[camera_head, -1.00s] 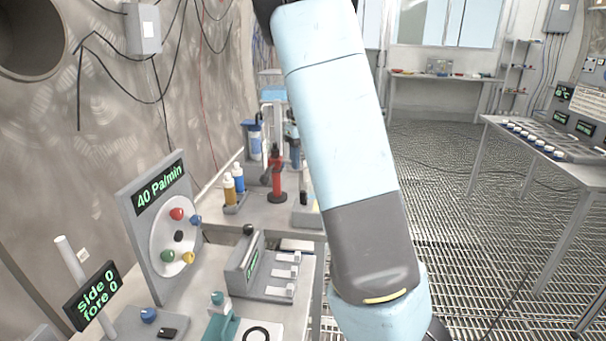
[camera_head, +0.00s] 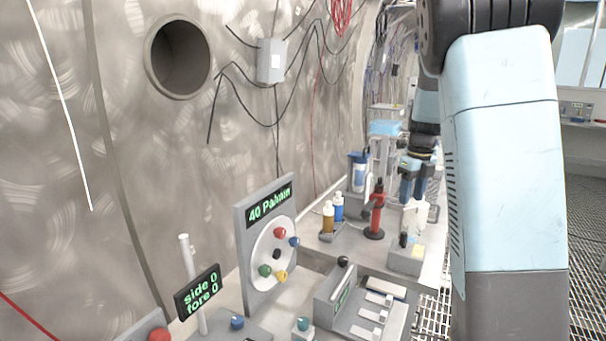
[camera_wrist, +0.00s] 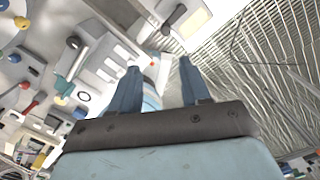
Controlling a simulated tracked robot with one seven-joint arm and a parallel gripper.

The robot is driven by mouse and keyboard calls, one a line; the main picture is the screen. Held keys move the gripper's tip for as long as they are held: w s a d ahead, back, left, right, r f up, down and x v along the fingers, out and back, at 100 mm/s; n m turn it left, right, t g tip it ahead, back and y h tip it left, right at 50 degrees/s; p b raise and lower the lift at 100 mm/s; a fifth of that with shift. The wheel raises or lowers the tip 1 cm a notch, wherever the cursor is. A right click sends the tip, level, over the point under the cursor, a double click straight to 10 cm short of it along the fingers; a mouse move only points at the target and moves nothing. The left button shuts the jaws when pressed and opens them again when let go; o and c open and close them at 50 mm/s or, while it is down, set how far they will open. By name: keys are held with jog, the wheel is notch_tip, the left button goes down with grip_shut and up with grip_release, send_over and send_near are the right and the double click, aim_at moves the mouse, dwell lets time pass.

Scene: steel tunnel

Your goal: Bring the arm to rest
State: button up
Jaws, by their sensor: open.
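My arm (camera_head: 505,160), pale blue with dark joints, rises tall across the right of the head view and hides what lies behind it. My gripper (camera_head: 412,192) hangs past it, its blue fingers over the far part of the bench. In the wrist view my gripper (camera_wrist: 158,63) has its two blue fingers well apart, with a gap between them. A pale rounded shape shows in that gap, and I cannot tell what it is. I see nothing held.
A dial panel (camera_head: 243,235) reading 40 Pa/min and a switch box (camera_head: 330,303) stand on the near bench. A red stand (camera_head: 377,215) and small bottles (camera_head: 328,216) stand farther back, near the gripper. The curved wall (camera_head: 110,150) is at left; grating floor (camera_head: 585,230) is open at right.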

jog(key=s+a+r+n+t, duration=0.1)
jog(key=s+a+r+n, duration=0.1)
jog(key=s+n, duration=0.8)
jog(key=s+a+r+n+t, duration=0.2)
jog(key=s+a+n, duration=0.3)
jog(key=s+n, duration=0.6)
jog(key=s+a+r+n+t, duration=0.2)
jog(key=s+a+r+n, duration=0.1)
jog(key=s+n, duration=0.7)
jog(key=shift+s+a+r+n, duration=0.15)
jog(key=shift+a+r+n, duration=0.15)
jog(key=shift+r, duration=0.35)
